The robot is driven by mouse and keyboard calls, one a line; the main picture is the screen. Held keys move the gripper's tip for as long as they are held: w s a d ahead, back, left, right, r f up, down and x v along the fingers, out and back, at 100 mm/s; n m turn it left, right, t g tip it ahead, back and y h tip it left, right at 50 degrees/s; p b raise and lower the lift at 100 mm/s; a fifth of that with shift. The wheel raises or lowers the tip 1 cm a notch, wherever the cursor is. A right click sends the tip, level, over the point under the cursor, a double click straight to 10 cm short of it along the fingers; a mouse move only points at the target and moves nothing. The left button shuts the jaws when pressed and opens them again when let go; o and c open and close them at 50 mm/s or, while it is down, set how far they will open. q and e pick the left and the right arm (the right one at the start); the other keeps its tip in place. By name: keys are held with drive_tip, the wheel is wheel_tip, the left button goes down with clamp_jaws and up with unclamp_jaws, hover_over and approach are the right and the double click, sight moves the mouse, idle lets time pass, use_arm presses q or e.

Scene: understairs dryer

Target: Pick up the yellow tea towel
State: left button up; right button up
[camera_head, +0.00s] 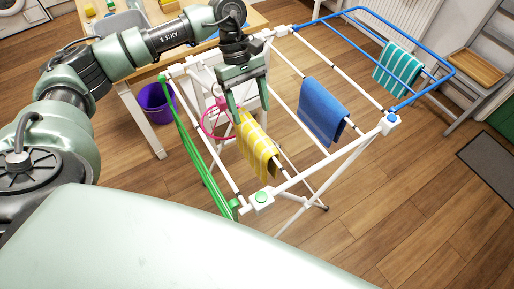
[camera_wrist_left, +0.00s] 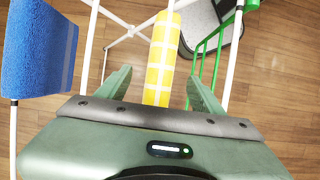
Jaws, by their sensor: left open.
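The yellow tea towel (camera_head: 257,146) with white stripes hangs over a rail of the white drying rack (camera_head: 340,155). In the left wrist view the yellow tea towel (camera_wrist_left: 161,60) runs lengthwise between the fingers, at the middle of the picture. My left gripper (camera_head: 238,108) is open, just above and at the far end of the towel. In the left wrist view its fingers (camera_wrist_left: 160,90) stand apart on either side of the towel, with a gap to each side. I cannot tell whether they touch it. My right gripper is not in view.
A blue towel (camera_head: 322,110) and a teal striped towel (camera_head: 398,66) hang farther right. Green bars (camera_head: 195,135) line the rack's left side. A pink looped item (camera_head: 207,122) hangs beside the gripper. A purple bucket (camera_head: 156,102) stands by a wooden table (camera_head: 125,70).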

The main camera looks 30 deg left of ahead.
sight(254, 125)
use_arm(q)
wheel_tip(254, 125, down, 3)
drive_tip(key=shift+w+r+b, duration=0.1)
drive_tip(key=shift+r+b, duration=0.1)
drive_tip(key=shift+b, duration=0.55)
drive_tip(key=shift+f, duration=0.15)
drive_tip(key=shift+d+f, duration=0.15)
drive_tip(key=shift+f, duration=0.1)
drive_tip(key=p+x, duration=0.1)
drive_tip(key=x, duration=0.1)
drive_tip(key=p+x, duration=0.1)
drive_tip(key=x, duration=0.1)
drive_tip(key=p+x, duration=0.1)
drive_tip(key=x, duration=0.1)
drive_tip(key=shift+s+f, duration=0.15)
drive_tip(key=shift+s, duration=0.2)
drive_tip(key=shift+f, duration=0.3)
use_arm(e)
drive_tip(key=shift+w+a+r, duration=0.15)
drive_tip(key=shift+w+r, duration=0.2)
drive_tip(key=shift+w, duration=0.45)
use_arm(q)
drive_tip(key=shift+f+b, duration=0.25)
drive_tip(key=shift+b, duration=0.25)
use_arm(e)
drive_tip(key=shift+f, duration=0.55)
